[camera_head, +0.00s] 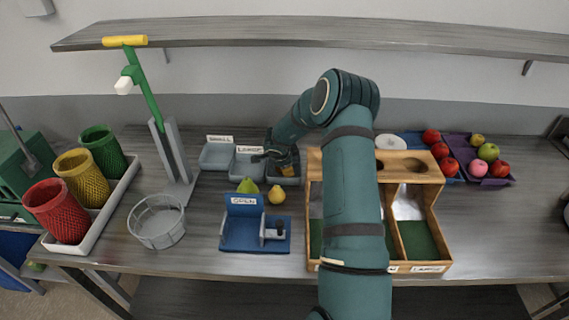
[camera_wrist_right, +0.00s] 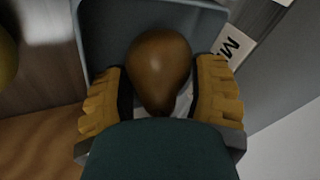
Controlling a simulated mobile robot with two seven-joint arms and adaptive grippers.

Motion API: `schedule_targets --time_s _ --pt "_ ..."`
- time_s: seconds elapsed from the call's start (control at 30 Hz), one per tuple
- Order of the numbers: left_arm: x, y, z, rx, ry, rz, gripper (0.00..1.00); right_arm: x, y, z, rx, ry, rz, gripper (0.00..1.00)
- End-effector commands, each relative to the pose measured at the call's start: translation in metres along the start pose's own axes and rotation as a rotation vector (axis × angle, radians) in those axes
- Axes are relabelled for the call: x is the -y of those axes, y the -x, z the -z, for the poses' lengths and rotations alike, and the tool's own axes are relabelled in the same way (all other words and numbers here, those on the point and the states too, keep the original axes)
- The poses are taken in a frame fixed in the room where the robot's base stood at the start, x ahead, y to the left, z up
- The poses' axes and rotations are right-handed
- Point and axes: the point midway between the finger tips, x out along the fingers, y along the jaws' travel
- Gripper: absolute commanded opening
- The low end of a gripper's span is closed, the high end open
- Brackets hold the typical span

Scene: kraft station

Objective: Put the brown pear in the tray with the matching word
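The brown pear (camera_wrist_right: 158,65) lies between the yellow-padded fingers of my right gripper (camera_wrist_right: 160,92) in the right wrist view. The pads sit close against both its sides, and the gripper looks shut on it. The pear is over or inside a grey tray (camera_wrist_right: 98,20); I cannot tell whether it touches the floor. A label (camera_wrist_right: 232,45) beside this tray shows an M; the rest is cut off. In the head view my right gripper (camera_head: 284,165) is at the rightmost of three grey trays. The others (camera_head: 216,156) carry SMALL and LARGE labels. My left gripper is not in view.
A green pear (camera_head: 248,186) and a yellow pear (camera_head: 277,195) stand before the trays, near a blue OPEN stand (camera_head: 240,232). My right arm crosses a wooden divided box (camera_head: 432,180). A green post (camera_head: 150,95) and a wire basket (camera_head: 157,222) stand left.

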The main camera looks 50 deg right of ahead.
Motion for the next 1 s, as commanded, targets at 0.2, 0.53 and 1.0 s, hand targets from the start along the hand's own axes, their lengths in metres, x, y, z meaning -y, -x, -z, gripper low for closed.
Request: schedule_targets --time_s 0.2,0.53,1.0 --pt "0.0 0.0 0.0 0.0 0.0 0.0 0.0 0.0 0.0 0.0 0.0 -0.001 0.0 0.57" --pt "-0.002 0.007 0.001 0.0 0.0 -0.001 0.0 0.003 0.04 0.001 0.001 0.0 0.002 0.57" --pt "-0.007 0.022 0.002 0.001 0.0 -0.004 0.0 0.002 0.117 0.001 0.0 -0.001 0.0 0.57"
